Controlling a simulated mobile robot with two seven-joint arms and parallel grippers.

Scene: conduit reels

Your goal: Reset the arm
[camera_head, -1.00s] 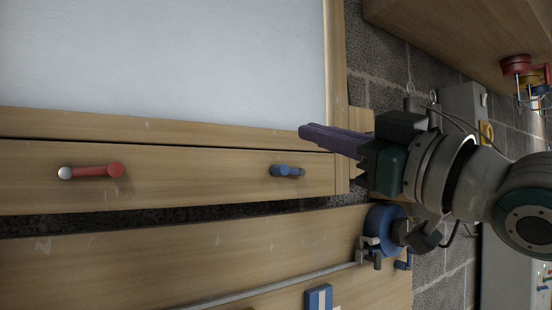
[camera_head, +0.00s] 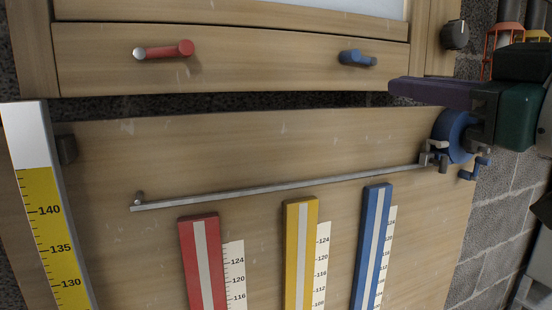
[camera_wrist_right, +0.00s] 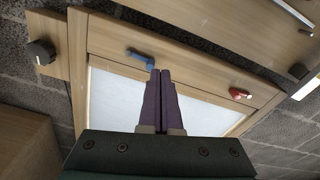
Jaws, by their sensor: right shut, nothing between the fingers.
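My right gripper (camera_head: 395,87) comes in from the right in the head view. Its purple fingers are shut together and empty, in front of the wooden panels near the blue reel (camera_head: 453,135). The right wrist view also shows the closed fingers (camera_wrist_right: 160,74), with a blue handle (camera_wrist_right: 139,57) left of the tips and a red handle (camera_wrist_right: 240,94) further right. In the head view the blue handle (camera_head: 357,58) is left of the fingertips, apart from them. The red handle (camera_head: 163,50) is at the upper left. My left gripper is not in view.
A grey rod (camera_head: 280,187) runs across the lower board (camera_head: 230,150) toward the blue reel. Red (camera_head: 202,265), yellow (camera_head: 299,255) and blue (camera_head: 371,250) bars stand below beside scales. A black knob (camera_head: 454,35) is at the upper right.

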